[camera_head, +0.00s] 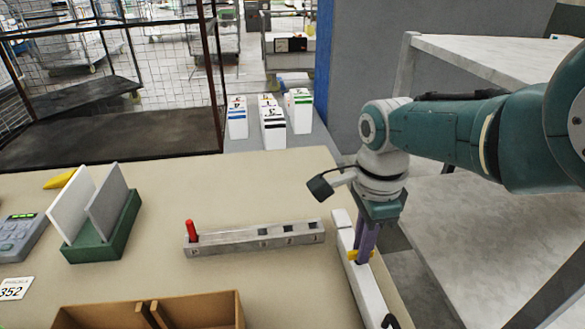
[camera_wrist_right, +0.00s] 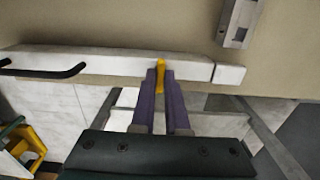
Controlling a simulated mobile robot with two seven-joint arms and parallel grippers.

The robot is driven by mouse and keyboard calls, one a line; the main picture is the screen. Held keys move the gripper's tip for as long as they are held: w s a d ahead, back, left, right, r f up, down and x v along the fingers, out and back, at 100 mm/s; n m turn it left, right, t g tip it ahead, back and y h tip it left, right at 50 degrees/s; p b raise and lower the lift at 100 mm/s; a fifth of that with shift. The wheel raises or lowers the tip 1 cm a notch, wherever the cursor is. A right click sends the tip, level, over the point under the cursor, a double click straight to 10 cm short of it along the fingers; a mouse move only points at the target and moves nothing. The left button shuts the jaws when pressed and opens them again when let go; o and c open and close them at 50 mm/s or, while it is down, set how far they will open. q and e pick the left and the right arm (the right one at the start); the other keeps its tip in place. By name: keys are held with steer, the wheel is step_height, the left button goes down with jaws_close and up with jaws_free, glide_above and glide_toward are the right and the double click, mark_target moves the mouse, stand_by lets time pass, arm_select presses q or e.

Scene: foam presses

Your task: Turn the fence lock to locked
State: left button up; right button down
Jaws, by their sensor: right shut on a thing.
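The white fence (camera_head: 362,285) runs along the right edge of the table, and it crosses the right wrist view (camera_wrist_right: 110,63) as a long bar. The yellow fence lock (camera_head: 352,254) is a small lever on the fence. In the right wrist view the lock (camera_wrist_right: 160,66) stands about square to the bar, between my purple fingertips. My right gripper (camera_head: 362,257) points down and is shut on the lock; it also shows in the right wrist view (camera_wrist_right: 161,82). The fingers hide part of the lock. My left gripper is not in view.
A metal bar (camera_head: 260,240) with a red peg (camera_head: 191,230) and marked holes lies left of the fence. A black handle (camera_wrist_right: 45,70) sticks out from the fence. A green holder (camera_head: 105,240), a brown box (camera_head: 200,310) and a keypad (camera_head: 18,238) are further left.

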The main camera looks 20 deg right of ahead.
steer(key=c, duration=0.9)
jaws_free()
steer(key=shift+r, duration=0.1)
step_height(320, 180, up, 10)
steer(key=p, duration=0.7)
steer(key=shift+p, duration=0.4)
